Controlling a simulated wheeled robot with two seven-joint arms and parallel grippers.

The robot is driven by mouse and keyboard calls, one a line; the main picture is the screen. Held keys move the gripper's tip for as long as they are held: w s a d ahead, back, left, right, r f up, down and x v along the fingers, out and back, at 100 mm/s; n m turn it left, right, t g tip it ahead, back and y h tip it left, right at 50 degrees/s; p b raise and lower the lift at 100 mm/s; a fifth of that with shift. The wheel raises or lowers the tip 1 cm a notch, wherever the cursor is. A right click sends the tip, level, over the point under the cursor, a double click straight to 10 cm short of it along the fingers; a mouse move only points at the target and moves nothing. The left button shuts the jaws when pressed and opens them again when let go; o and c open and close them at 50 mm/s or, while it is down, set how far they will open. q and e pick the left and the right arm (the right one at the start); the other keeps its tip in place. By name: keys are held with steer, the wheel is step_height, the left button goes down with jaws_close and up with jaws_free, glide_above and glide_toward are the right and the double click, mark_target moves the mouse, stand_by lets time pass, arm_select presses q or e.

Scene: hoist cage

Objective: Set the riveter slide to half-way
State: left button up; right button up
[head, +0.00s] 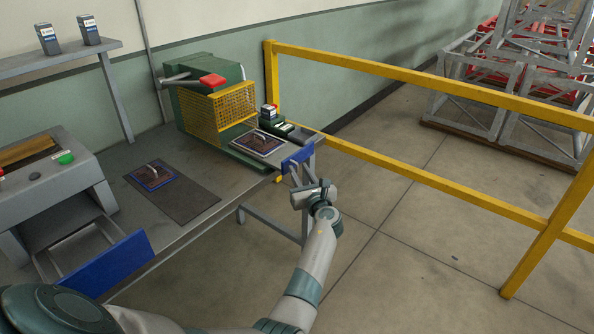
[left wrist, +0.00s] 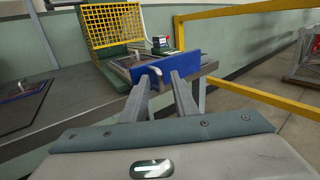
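The riveter (head: 208,95) is a green machine with a yellow mesh guard and a red-tipped lever, at the back of the bench. Its slide has a blue front panel (head: 297,158), standing out at the bench's right end. A dark plate with a small handle (head: 258,142) lies in front of the guard. My left gripper (head: 301,181) is open just in front of the panel. My right gripper is out of view.
A yellow railing (head: 420,82) runs behind and right of the slide. A grey machine (head: 45,185) with a green button and another blue panel (head: 105,265) stands left. A plate on a dark mat (head: 172,190) lies between.

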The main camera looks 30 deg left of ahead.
mark_target(268, 161)
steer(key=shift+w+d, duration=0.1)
arm_select(q)
steer(key=shift+r, duration=0.1)
jaws_close()
steer(key=shift+a, duration=0.1)
